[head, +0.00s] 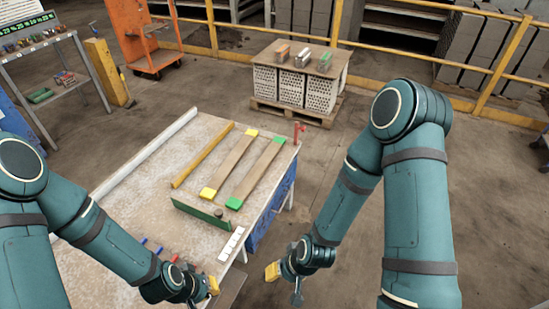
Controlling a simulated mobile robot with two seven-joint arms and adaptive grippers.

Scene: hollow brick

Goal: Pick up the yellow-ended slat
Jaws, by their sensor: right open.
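The yellow-ended slat (231,162) is a flat brown board with a yellow block at each end. It lies on the worktable (137,184), and nothing touches it. A similar green-ended slat (257,171) lies parallel to it on the right. My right gripper (284,272) is open and empty, off the table's right side, nearer to me than the slats. My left gripper (196,287) is at the table's near edge, well short of the slats; its fingers are too small and overlapped to tell whether they are open.
A yellow bar (203,155) lies left of the slats, and a green strip (200,209) crosses before their near ends. A red clamp (298,130) stands at the far right corner. White tiles (232,243) lie near the front. Hollow bricks on a pallet (292,112) stand behind.

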